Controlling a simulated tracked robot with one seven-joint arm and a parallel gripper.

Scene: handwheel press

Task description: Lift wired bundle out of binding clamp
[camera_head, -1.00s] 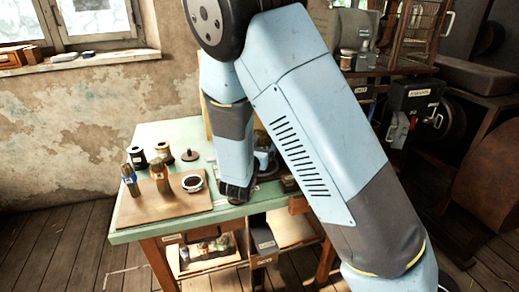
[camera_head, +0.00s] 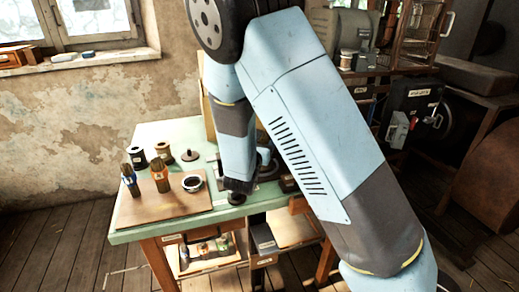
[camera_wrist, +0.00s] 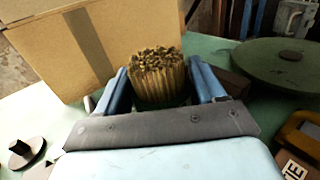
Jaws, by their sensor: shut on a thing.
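In the wrist view, a bundle of tan bristle-like strands (camera_wrist: 157,78) stands roughly upright between the two blue fingers of my gripper (camera_wrist: 160,72). The gripper is shut on the bundle. Its lower part is hidden behind the gripper body, so I cannot see any wire on it or whether it is clear of the clamp. I cannot make out the binding clamp in the wrist view. In the head view my arm covers most of the bundle's area over the green table (camera_head: 130,236).
A cardboard box (camera_wrist: 90,45) stands close behind the bundle. A green round disc (camera_wrist: 285,65) lies at right. Two similar bundles (camera_head: 130,180) (camera_head: 160,176) and a dark ring (camera_head: 192,183) are on a wooden board at the table's left. Spools (camera_head: 138,157) stand behind them.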

